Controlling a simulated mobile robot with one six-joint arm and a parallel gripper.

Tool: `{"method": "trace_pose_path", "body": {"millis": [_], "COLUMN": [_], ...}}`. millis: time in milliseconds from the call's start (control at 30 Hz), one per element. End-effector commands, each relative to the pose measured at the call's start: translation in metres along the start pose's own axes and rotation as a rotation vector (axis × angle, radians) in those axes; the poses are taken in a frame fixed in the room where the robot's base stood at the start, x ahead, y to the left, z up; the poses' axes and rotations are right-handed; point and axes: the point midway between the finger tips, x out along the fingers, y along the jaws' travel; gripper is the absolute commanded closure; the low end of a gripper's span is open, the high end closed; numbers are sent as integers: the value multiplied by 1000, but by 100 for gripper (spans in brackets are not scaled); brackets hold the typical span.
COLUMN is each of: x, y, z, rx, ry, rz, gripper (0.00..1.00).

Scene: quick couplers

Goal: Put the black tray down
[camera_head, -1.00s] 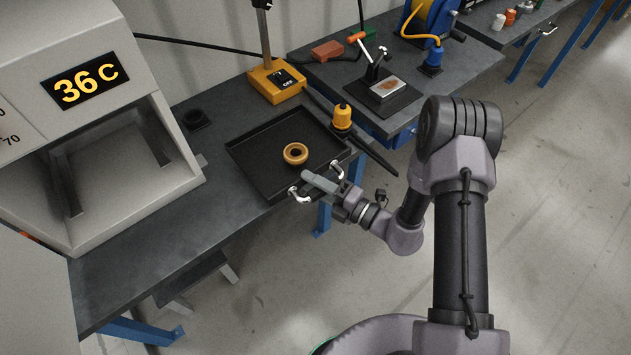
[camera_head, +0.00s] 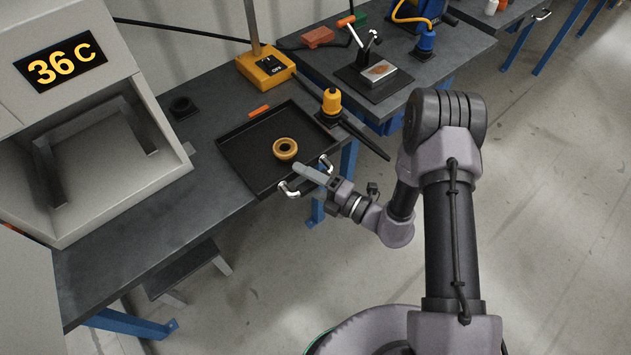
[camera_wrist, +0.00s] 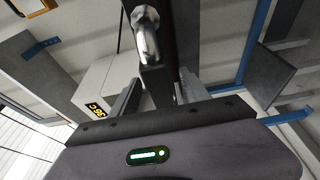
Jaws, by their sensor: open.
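The black tray (camera_head: 243,149) lies on the grey bench top at its front edge, with a brass ring (camera_head: 285,149) inside it. Two pale metal handles stick out from its front side; one handle (camera_head: 290,188) is at the left. My gripper (camera_head: 305,174) is at the tray's front side, between the two handles. In the wrist view its two fingers (camera_wrist: 152,98) stand apart, with a shiny handle (camera_wrist: 146,35) above them. In the head view the fingers overlap the tray's front rim, so I cannot tell whether they touch it.
An oven-like box (camera_head: 92,130) reading 36 C stands on the left. A yellow device (camera_head: 266,66) is behind the tray, an orange strip (camera_head: 258,111) beside its back edge, and a yellow coupler (camera_head: 331,103) to its right. Floor at right is clear.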

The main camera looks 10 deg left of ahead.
Motion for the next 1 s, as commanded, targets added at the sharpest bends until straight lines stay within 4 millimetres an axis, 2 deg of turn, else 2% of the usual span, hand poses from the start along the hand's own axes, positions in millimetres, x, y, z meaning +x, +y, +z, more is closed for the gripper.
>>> {"method": "trace_pose_path", "body": {"millis": [300,400,533,700,767,867,900,1000], "x": [-80,-98,-111,-112,-109,-104,-104,-119], "y": [3,2,1,5,23,80,106,158], "z": [1,1,0,-1,-2,-18,-30,-66], "rx": [2,1,2,-20,-98,-385,-541,-968], "ry": [-7,-5,-3,14,67,261,365,639], "rz": [-1,0,0,1,0,-5,-10,-30], "gripper": [46,46,46,46,46,46,46,46]}}
